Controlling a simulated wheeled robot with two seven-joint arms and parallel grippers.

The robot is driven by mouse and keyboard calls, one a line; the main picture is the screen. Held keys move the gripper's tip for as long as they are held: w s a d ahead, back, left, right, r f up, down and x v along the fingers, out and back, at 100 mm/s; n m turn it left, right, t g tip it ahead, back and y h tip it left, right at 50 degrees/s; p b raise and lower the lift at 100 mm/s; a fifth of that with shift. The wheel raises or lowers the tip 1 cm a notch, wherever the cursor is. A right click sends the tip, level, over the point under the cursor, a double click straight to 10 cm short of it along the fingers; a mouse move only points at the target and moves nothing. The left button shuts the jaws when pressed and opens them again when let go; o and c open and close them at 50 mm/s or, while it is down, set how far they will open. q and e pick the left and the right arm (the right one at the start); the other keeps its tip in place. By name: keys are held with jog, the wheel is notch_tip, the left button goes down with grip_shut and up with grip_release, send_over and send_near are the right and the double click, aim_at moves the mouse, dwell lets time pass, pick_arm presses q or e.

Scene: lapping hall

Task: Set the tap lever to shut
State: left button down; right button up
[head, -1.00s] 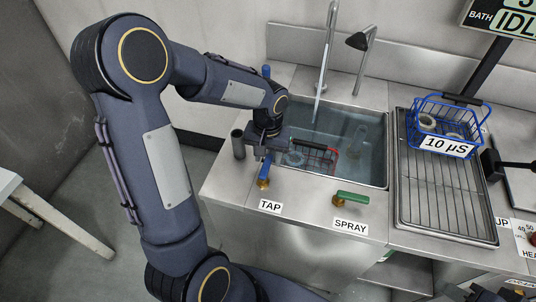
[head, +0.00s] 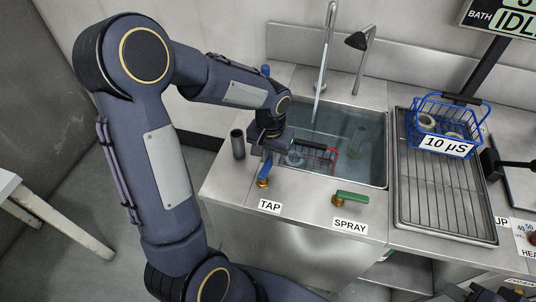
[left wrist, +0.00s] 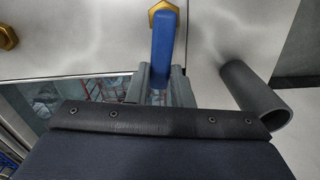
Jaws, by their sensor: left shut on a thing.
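The tap lever (head: 265,168) is a blue handle on a brass valve at the counter's front edge, behind the TAP label (head: 270,206). It points back toward the sink. My left gripper (head: 268,150) is at the lever's far end. In the left wrist view the lever (left wrist: 165,42) runs between the two grey fingers (left wrist: 166,85), shut on it; its end is partly hidden. The spout (head: 327,45) stands over the sink, with what looks like a water stream below it.
The water-filled sink (head: 375,186) holds a dark red basket (head: 325,158). The green spray lever (head: 351,197) is to the right. A grey upright tube (head: 238,145) stands close left of my gripper. A blue basket (head: 450,112) sits on the drain rack (head: 440,200).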

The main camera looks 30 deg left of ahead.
pick_arm(q)
jog(key=d+m, duration=0.1)
jog(key=m, duration=0.1)
jog(key=d+m, duration=0.1)
jog(key=m, duration=0.1)
jog(key=shift+s, duration=0.1)
jog(key=m, duration=0.1)
jog(key=d+m, duration=0.1)
jog(key=m, duration=0.2)
jog(key=shift+s+d, duration=0.15)
jog(key=shift+s, duration=0.2)
jog(key=m, duration=0.2)
jog(key=s+d+m+p, duration=0.1)
jog(key=m, duration=0.1)
jog(key=shift+s+d+m, duration=0.15)
jog(key=shift+m, duration=0.15)
jog(key=shift+s+d+m+p, duration=0.15)
jog(key=shift+s+m+p, duration=0.15)
jog(key=shift+m, duration=0.6)
jog(key=shift+s+d+m+p, duration=0.15)
jog(key=shift+s+m, duration=0.25)
jog(key=shift+m, duration=0.5)
jog(key=c, duration=1.3)
grip_release()
jog(key=shift+s, duration=0.1)
notch_tip(320, 180, up, 8)
jog(key=shift+f+p, duration=0.1)
jog(key=shift+p, duration=0.25)
